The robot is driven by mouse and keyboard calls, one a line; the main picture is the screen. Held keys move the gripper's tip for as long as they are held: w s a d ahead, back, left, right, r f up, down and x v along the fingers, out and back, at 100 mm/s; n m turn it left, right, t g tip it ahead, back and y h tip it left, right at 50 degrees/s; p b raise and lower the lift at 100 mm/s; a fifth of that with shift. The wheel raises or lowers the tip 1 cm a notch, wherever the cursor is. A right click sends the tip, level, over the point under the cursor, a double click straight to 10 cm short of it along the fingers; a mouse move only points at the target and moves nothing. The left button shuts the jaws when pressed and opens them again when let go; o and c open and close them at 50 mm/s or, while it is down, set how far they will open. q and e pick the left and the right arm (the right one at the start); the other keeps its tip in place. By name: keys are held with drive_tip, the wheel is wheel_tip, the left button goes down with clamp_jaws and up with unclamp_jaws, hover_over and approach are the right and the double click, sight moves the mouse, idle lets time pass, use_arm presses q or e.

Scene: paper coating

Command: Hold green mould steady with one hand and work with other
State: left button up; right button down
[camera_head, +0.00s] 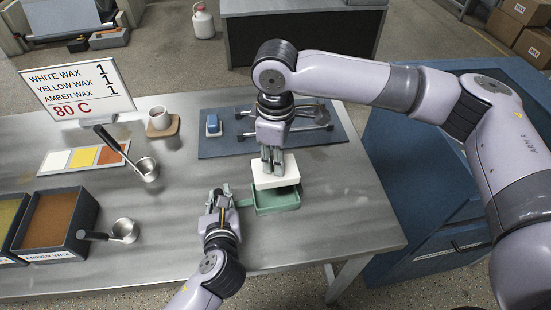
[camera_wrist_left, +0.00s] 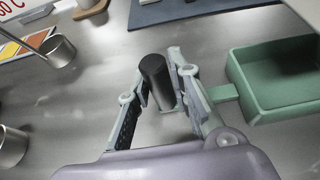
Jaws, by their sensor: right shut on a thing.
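The green mould (camera_head: 277,201) is a shallow open tray on the table, with a short tab on its left side. It also shows at the right of the left wrist view (camera_wrist_left: 283,106). My right gripper (camera_head: 272,160) is shut on a white block (camera_head: 276,173), held over the mould's far part and hiding it. My left gripper (camera_head: 219,193) is low, just left of the mould by its tab. In the left wrist view its fingers stand apart on both sides of a dark cylinder (camera_wrist_left: 155,80); whether they grip it is unclear.
Two ladles (camera_head: 147,170) (camera_head: 124,231), wax bins (camera_head: 62,222), colour samples (camera_head: 84,157) and a sign (camera_head: 76,89) are at the left. A cup (camera_head: 160,117) and a blue mat (camera_head: 222,148) lie behind. The table's front right is clear.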

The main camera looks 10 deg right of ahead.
use_arm(q)
drive_tip(key=o, duration=0.4)
drive_tip(key=shift+s, duration=0.1)
drive_tip(key=v, duration=1.1)
drive_tip(key=shift+s+d+r, duration=0.1)
drive_tip(key=shift+s+r, duration=0.15)
drive_tip(key=shift+s, duration=0.1)
